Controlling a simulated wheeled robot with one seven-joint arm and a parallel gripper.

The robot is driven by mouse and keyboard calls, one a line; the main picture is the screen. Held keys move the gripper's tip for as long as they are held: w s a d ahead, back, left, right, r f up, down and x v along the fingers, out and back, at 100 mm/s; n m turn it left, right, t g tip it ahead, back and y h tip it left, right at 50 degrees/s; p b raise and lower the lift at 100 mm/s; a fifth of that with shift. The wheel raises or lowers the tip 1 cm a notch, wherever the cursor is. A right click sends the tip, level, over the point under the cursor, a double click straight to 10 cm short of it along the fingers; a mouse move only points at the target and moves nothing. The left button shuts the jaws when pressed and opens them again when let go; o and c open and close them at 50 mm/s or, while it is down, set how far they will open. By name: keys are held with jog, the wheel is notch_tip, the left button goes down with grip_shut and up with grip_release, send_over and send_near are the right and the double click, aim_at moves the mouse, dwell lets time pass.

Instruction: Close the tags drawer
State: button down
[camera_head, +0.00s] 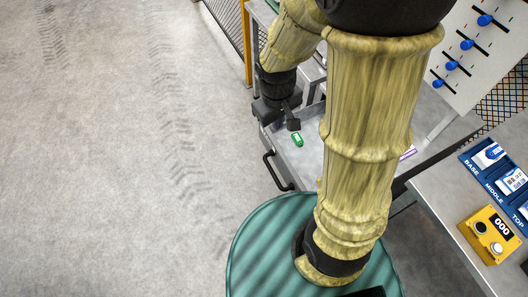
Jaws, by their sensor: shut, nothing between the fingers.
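The tags drawer (305,163) is a grey metal tray, pulled out, with its inside showing. Its black bar handle (274,172) is on the front face, on the left side. A green tag (297,139) lies in the drawer. My gripper (291,118) is black and shut on nothing. In the picture it is over the far part of the drawer, above the handle. I cannot tell whether it touches the drawer. My arm hides the drawer's right part.
A grey table (440,203) at the right bears a blue rack (497,180) marked BASE, MIDDLE and TOP, and a yellow box (490,235) reading 000. A white panel with blue knobs (485,20) stands at the upper right. Open concrete floor (110,150) fills the left.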

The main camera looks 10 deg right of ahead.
jog(key=w+a+f+n+h+b, duration=0.2)
jog(key=w+a+f+n+b, duration=0.1)
jog(key=f, duration=0.4)
jog(key=w+a+f+n+t+h+b, duration=0.1)
jog(key=w+a+f+n+h+b, duration=0.2)
jog(key=a+f+n, duration=0.3)
jog(key=w+a+f+n+h+b, duration=0.3)
jog(key=f+n, duration=0.4)
jog(key=f, duration=0.3)
jog(key=a+b, duration=0.1)
jog(key=b, duration=0.1)
jog(key=shift+a+f+t+b, duration=0.25)
jog(key=shift+t+b, duration=0.05)
send_near(268, 146)
notch_tip(268, 146, down, 4)
jog(key=d, duration=0.1)
jog(key=w+d, duration=0.1)
jog(key=d, duration=0.1)
jog(key=shift+d+f+p, duration=0.1)
jog(key=shift+d+p, duration=0.1)
jog(key=shift+p, duration=0.15)
jog(key=shift+w+d, duration=0.1)
jog(key=shift+d, duration=0.2)
